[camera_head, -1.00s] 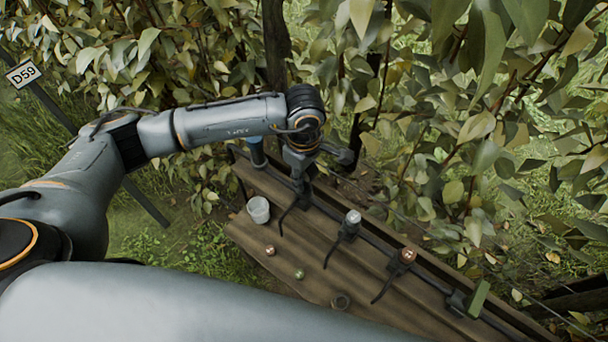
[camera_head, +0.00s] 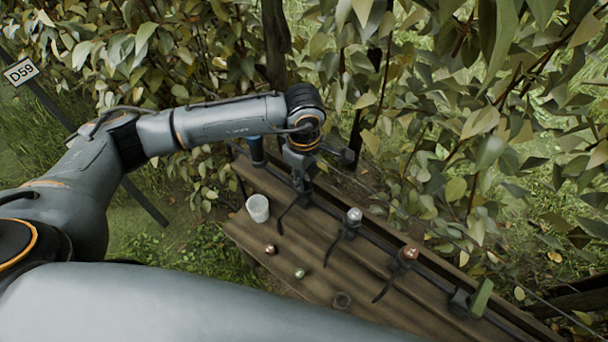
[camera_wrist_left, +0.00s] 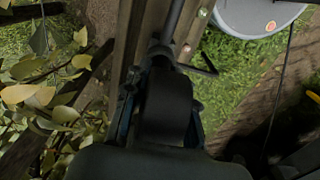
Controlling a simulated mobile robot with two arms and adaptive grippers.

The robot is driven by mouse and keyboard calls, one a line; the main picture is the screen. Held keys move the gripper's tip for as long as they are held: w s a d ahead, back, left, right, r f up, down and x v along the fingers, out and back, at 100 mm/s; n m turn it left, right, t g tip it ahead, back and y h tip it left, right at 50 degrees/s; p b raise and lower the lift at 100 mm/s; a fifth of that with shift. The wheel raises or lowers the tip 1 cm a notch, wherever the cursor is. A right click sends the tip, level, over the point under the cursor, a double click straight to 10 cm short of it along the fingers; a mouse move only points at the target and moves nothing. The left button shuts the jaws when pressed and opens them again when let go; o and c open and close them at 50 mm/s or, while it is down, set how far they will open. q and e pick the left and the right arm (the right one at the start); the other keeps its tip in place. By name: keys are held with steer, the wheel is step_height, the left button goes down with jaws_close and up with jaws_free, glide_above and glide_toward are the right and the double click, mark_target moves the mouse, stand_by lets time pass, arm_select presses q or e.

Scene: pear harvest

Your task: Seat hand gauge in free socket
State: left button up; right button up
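My left gripper (camera_head: 300,178) points down at a rail on a wooden bench, over a dark holder with a hanging strap (camera_head: 288,212). In the left wrist view, its dark fingers (camera_wrist_left: 162,95) are apart, one on each side of a dark curved piece (camera_wrist_left: 165,108). I cannot tell whether this piece is the hand gauge or part of the gripper, nor whether it is gripped. Along the rail, one holder carries a silver-topped item (camera_head: 354,215), another a copper-topped item (camera_head: 409,253), and the right end a green flat item (camera_head: 481,298). My right gripper is not visible.
A blue item (camera_head: 256,150) stands at the rail's left end. On the bench planks (camera_head: 316,248) are a white cup (camera_head: 258,208), a copper ball (camera_head: 270,249), a green ball (camera_head: 300,273) and a dark ring (camera_head: 342,300). Leafy branches (camera_head: 470,130) hang close behind the rail.

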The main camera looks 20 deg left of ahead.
arm_select(q)
steer(key=o, duration=0.5)
step_height(320, 180, up, 12)
steer(key=shift+r, duration=0.1)
stand_by(0.6)
